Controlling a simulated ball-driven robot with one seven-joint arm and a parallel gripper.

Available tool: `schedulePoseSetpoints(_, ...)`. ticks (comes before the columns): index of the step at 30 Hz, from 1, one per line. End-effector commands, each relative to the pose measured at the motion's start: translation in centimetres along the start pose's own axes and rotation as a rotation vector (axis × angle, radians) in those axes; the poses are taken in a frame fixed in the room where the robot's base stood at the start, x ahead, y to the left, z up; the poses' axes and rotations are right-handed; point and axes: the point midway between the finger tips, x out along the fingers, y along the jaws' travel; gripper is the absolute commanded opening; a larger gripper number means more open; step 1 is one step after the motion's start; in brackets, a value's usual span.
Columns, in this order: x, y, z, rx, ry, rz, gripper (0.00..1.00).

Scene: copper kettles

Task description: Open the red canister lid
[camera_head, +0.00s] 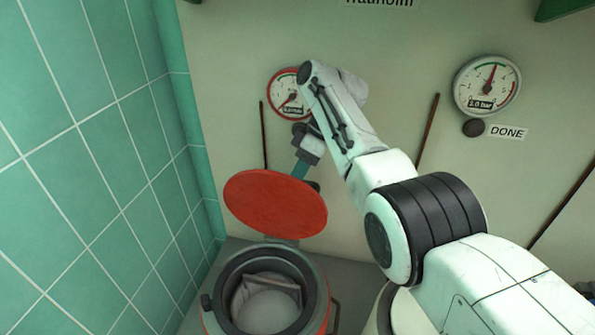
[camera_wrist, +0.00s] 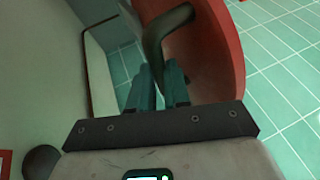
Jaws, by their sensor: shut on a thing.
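The red lid (camera_head: 275,203) stands raised and tilted above the canister (camera_head: 262,292), joined by a hinge at its back edge. The canister's dark-rimmed mouth is open, and a pale interior shows. My gripper (camera_head: 301,169) is at the upper edge of the lid, its fingertips partly hidden behind it. In the wrist view, the teal fingers (camera_wrist: 159,88) are shut on the dark curved handle (camera_wrist: 165,32) of the lid, whose red side (camera_wrist: 228,50) rises just to the right.
A green tiled wall (camera_head: 85,160) stands close on the left. The pale panel behind carries a small red-rimmed gauge (camera_head: 284,88) near my wrist and a larger gauge (camera_head: 487,86) with a DONE label (camera_head: 507,132) at right. Thin dark rods run down the panel.

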Motion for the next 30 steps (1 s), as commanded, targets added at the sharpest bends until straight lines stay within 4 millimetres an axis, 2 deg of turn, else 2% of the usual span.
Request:
schedulePoseSetpoints(1, 0.91, 0.08, 1.06, 0.016, -0.017, -0.016, 0.00)
schedulePoseSetpoints(14, 0.93, -0.01, 1.13, 0.019, -0.019, -0.022, 0.00)
schedulePoseSetpoints(15, 0.94, -0.01, 1.12, 0.018, -0.018, -0.022, 0.20)
schedulePoseSetpoints(21, 0.73, -0.07, 0.79, 0.014, -0.013, -0.020, 0.40)
schedulePoseSetpoints(22, 0.69, -0.08, 0.74, 0.013, -0.012, -0.019, 0.42)
schedulePoseSetpoints(30, 0.49, -0.16, 0.47, 0.010, -0.008, -0.018, 0.42)
